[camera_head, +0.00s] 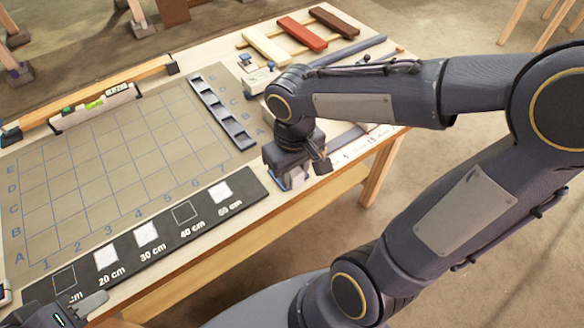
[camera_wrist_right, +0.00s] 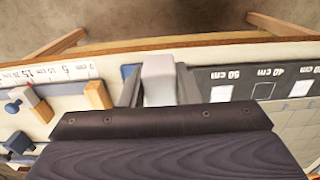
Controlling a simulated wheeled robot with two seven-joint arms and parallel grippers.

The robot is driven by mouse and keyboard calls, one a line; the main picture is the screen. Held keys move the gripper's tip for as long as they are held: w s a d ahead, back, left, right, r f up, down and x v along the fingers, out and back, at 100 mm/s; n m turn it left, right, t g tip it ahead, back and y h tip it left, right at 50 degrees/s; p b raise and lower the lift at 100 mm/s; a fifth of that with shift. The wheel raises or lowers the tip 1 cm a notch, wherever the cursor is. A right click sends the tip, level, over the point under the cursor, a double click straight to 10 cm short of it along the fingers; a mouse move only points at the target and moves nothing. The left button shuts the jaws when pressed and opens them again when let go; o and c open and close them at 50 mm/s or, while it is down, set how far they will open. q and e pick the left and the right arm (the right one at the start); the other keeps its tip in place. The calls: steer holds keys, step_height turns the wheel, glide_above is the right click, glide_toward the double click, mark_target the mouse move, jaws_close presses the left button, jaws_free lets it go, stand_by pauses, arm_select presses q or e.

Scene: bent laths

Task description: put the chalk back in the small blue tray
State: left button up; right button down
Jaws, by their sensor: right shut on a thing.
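A black strip (camera_head: 187,246) with cm labels and squares runs along the front edge. Behind it lie a gridded mat (camera_head: 115,165), a dark compartment rack (camera_head: 222,112) and a level (camera_head: 95,105). Coloured laths (camera_head: 302,33) lie at the back.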

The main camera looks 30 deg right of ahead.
steer(key=w+d+f, duration=0.1)
steer(key=w+f, duration=0.1)
steer(key=w, duration=0.1)
steer(key=w+d+f, duration=0.1)
steer(key=w+f, duration=0.2)
steer(key=w+d+f+p, duration=0.1)
steer(key=w+d+f, duration=0.1)
steer(key=f, duration=0.1)
steer(key=shift+w, duration=0.4)
steer(key=shift+w+f, duration=0.15)
steer(key=shift+f, duration=1.45)
steer(key=shift+f+b, duration=0.2)
steer(key=shift+b, duration=0.1)
steer(key=c, duration=1.1)
jaws_free()
step_height(320, 180, up, 12)
steer(key=s+a+r+m+t+y, duration=0.1)
steer(key=s+a+r+t+y, duration=0.1)
steer(key=s, duration=0.6)
steer(key=s+a+r+m+t+y, duration=0.1)
steer(key=s+a+r+t, duration=0.1)
steer(key=s, duration=0.6)
steer(key=shift+s+r+t+y+p, duration=0.35)
steer(key=shift+s+t+y, duration=0.05)
steer(key=shift+t, duration=0.4)
